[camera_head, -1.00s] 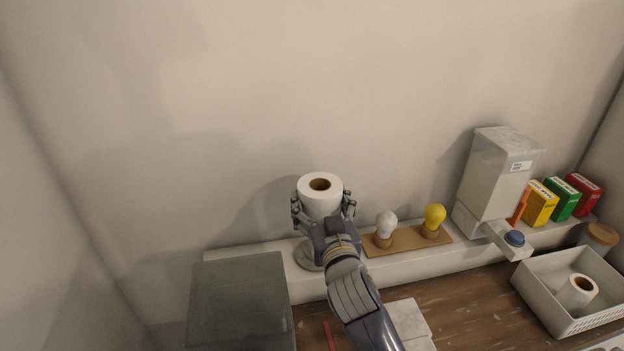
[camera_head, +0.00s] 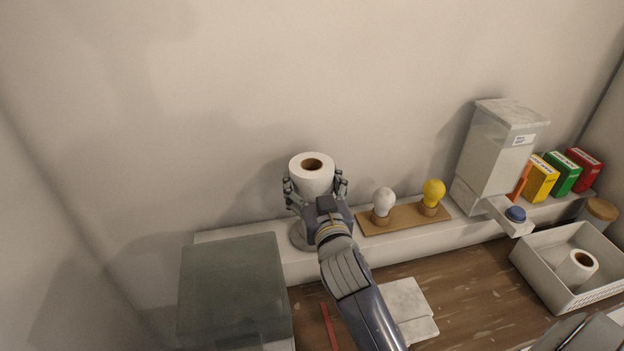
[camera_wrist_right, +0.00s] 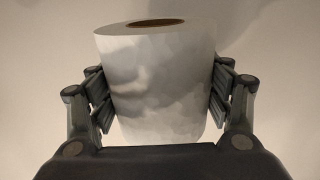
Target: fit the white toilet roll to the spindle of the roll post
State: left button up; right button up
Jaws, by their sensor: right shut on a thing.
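The white toilet roll (camera_head: 312,176) stands upright, its brown core opening facing up. My right gripper (camera_head: 315,190) is shut on it, one finger on each side. In the right wrist view the roll (camera_wrist_right: 158,85) fills the space between the fingers of the gripper (camera_wrist_right: 160,100). The grey round base of the roll post (camera_head: 299,236) shows on the white ledge below the gripper. The spindle is not visible, so I cannot tell whether the roll is around it or above it. My left gripper is not in view.
Right of the post, a wooden board (camera_head: 405,220) holds a white bulb (camera_head: 383,202) and a yellow bulb (camera_head: 433,194). A tall dispenser (camera_head: 492,160) stands farther right. A grey box (camera_head: 232,285) is at left. A white basket (camera_head: 540,275) holds another roll (camera_head: 576,267).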

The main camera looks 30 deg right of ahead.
notch_tip(320, 180, down, 3)
jog(key=shift+f+b, duration=0.15)
jog(key=shift+b, duration=0.8)
jog(key=shift+w+r, duration=0.1)
jog(key=shift+r, duration=0.2)
jog(key=shift+r+p, duration=0.1)
jog(key=shift+p, duration=0.3)
jog(key=shift+f, duration=0.3)
jog(key=shift+f+b, duration=2.7)
jog(key=shift+f, duration=0.8)
jog(key=shift+f, duration=0.1)
